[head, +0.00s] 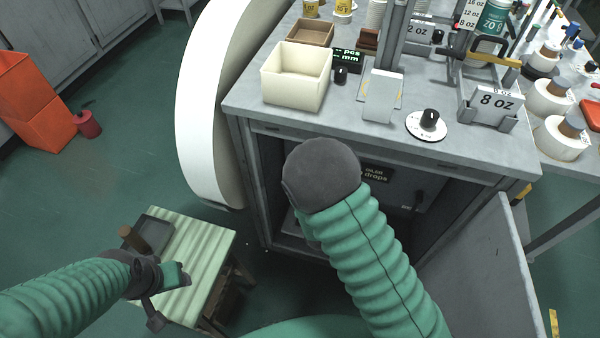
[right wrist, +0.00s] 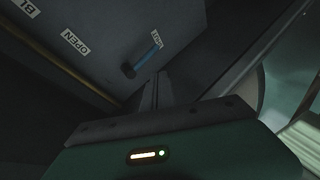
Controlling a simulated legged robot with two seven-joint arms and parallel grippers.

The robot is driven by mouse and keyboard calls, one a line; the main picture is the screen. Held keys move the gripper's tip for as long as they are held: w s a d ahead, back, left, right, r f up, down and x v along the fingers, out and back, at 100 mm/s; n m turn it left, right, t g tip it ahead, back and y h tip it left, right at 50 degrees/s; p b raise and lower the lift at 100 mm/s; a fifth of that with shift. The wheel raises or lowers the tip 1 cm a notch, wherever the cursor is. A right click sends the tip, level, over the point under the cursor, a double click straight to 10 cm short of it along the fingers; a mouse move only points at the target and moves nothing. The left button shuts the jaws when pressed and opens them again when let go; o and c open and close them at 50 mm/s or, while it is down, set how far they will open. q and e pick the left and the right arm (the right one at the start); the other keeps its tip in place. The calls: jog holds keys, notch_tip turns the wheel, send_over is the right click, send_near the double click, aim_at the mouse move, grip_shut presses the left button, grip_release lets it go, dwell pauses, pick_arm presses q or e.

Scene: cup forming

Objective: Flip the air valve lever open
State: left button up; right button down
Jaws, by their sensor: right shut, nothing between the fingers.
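The air valve lever (right wrist: 143,60) has a blue handle and shows in the right wrist view on a grey panel. It lies at a slant, with its blue end close to the label SHUT (right wrist: 158,38). The label OPEN (right wrist: 75,43) is further left. My right gripper (right wrist: 160,78) is shut and empty; its narrow fingertips are just below and right of the lever, and I cannot tell if they touch it. In the head view my right arm covers this gripper and the lever. My left gripper (head: 170,280) is over the striped small table, its jaw state unclear.
The open cabinet (head: 255,190) sits under a grey bench top (head: 250,95), with its door (head: 490,265) swung out at right. A big white wheel (head: 200,110) stands left of it. The small table (head: 210,240) holds a dark tray (head: 155,232).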

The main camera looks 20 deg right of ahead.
pick_arm(q)
jog(key=b+x, duration=0.2)
jog(key=x, duration=0.1)
jog(key=s+b+x, duration=0.1)
jog(key=b+x, duration=0.1)
jog(key=shift+s+f, duration=0.1)
jog(key=shift+f, duration=0.4)
pick_arm(e)
jog(key=f+n+t, duration=0.1)
jog(key=n, duration=0.1)
jog(key=a+f+n+t, duration=0.1)
jog(key=n+t, duration=0.1)
jog(key=w+a+f+n+t, duration=0.1)
jog(key=f+n, duration=0.1)
jog(key=shift+a+n+t+y, duration=0.15)
jog(key=shift+n+t+y, duration=0.15)
jog(key=shift+w, duration=0.1)
pick_arm(q)
jog(key=b+x, duration=0.3)
jog(key=shift+s+f+b, duration=0.3)
jog(key=shift+s, duration=0.05)
pick_arm(e)
jog(key=w+d, duration=0.4)
jog(key=w, duration=0.4)
jog(key=shift+w+d, duration=0.15)
jog(key=shift+d, duration=0.05)
pick_arm(q)
jog(key=shift+r, duration=0.1)
